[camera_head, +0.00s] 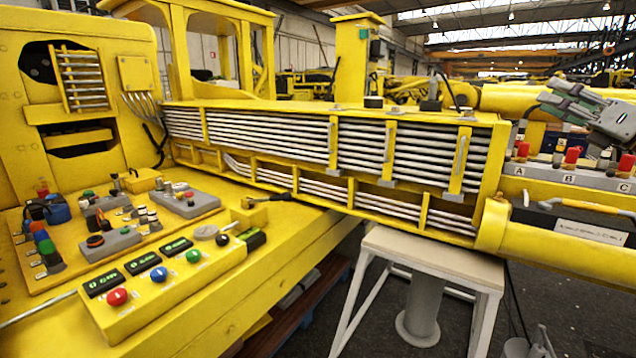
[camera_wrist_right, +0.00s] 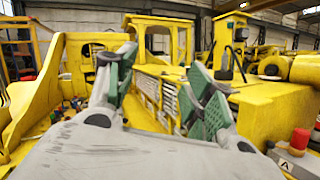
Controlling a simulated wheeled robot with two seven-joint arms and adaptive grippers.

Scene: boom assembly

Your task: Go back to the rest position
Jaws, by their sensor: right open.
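My right gripper (camera_head: 568,103) is at the right edge of the head view, raised above a grey panel with red-capped parts. Its grey fingers with green pads point left toward the yellow boom (camera_head: 320,113). In the right wrist view the same gripper (camera_wrist_right: 160,90) has its two fingers spread wide, with nothing between them. The boom's yellow body shows behind the fingers there. My left gripper does not show in either view.
A grey panel (camera_head: 612,183) marked A, B and C lies below my right gripper. A control box (camera_head: 170,290) with coloured buttons sits on the yellow deck at left. A white stand (camera_head: 433,246) is under the boom. Open air lies left of the gripper.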

